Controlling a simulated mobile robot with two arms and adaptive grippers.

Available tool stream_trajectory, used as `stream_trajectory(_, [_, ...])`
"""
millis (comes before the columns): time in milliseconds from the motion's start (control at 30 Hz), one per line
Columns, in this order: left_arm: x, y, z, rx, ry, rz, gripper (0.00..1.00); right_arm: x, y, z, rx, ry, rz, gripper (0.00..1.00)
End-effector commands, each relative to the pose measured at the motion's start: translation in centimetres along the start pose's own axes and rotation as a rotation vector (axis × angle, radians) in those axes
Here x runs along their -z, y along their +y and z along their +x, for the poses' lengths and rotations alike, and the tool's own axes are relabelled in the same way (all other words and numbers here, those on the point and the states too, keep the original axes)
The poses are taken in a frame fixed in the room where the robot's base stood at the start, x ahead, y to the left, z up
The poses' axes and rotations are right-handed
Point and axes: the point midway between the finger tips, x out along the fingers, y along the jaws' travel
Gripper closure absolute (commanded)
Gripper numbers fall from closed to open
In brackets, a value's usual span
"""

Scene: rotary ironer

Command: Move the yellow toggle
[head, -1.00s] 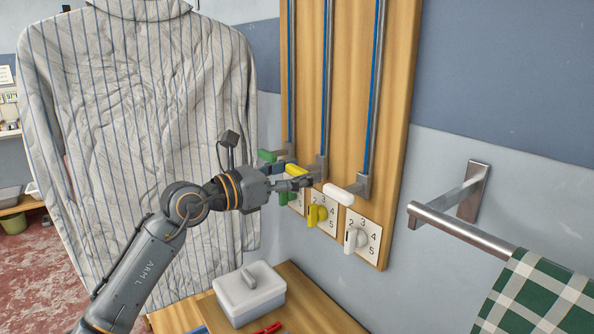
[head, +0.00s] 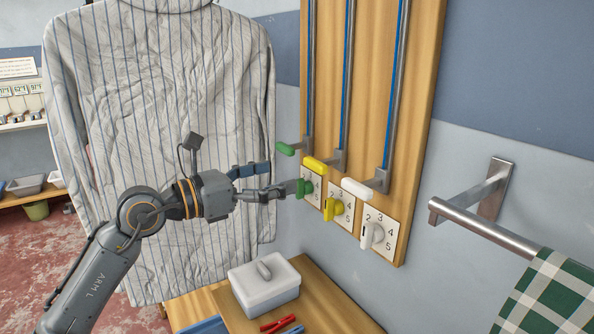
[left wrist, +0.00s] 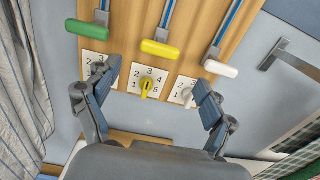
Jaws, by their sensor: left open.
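A yellow handle (head: 315,165) sits at the bottom of the middle rail, between a green and a white one; it also shows in the left wrist view (left wrist: 160,48). Below it is a yellow knob (head: 331,209) on a numbered plate, also in the left wrist view (left wrist: 147,85). My left gripper (head: 280,179) is open and empty, left of the yellow handle and knob and apart from them. In the left wrist view its spread fingers (left wrist: 155,82) frame the yellow knob. My right gripper is out of view.
The white handle (head: 361,189) and white knob (head: 371,236) are to the right, the green handle (head: 287,149) and green knob (head: 302,189) to the left. A lidded box (head: 264,290) stands below. A striped garment (head: 160,110) hangs behind my arm. A metal bar (head: 475,229) juts out at right.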

Motion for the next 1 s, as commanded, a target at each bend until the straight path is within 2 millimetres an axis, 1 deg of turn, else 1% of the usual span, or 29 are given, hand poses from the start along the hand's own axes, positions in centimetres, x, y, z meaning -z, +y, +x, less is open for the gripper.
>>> stream_trajectory(33, [0.1, 0.1, -0.8, -0.003, 0.002, 0.0, 0.17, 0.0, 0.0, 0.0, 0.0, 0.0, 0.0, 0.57])
stream_trajectory(100, [0.1, 0.1, -1.6, -0.002, 0.002, 0.0, 0.17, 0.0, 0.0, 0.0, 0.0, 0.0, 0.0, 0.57])
stream_trajectory(200, [0.1, 0.0, -2.3, 0.0, 0.001, 0.0, 0.17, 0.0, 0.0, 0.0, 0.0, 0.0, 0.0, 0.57])
stream_trajectory(567, [0.1, -0.1, -2.5, 0.002, -0.002, -0.003, 0.17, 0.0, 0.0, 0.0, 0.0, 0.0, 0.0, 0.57])
stream_trajectory(667, [0.1, -0.9, -2.4, 0.024, -0.046, -0.052, 0.17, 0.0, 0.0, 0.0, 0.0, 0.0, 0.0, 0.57])
stream_trajectory(767, [-0.3, -2.6, -2.4, 0.073, -0.171, -0.191, 0.17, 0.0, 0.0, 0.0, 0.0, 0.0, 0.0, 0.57])
stream_trajectory(800, [-0.6, -3.3, -2.7, 0.093, -0.244, -0.276, 0.17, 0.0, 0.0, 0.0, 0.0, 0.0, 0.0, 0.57])
stream_trajectory(867, [-1.1, -3.9, -3.5, 0.115, -0.367, -0.43, 0.17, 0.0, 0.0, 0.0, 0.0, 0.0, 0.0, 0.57])
stream_trajectory(933, [-1.3, -3.6, -5.0, 0.118, -0.518, -0.633, 0.17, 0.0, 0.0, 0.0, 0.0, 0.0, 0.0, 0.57])
stream_trajectory(967, [-1.2, -3.2, -5.8, 0.111, -0.581, -0.721, 0.17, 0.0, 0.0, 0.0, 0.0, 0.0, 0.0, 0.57])
stream_trajectory(1000, [-0.8, -2.5, -6.8, 0.095, -0.662, -0.844, 0.17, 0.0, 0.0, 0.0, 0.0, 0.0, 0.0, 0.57])
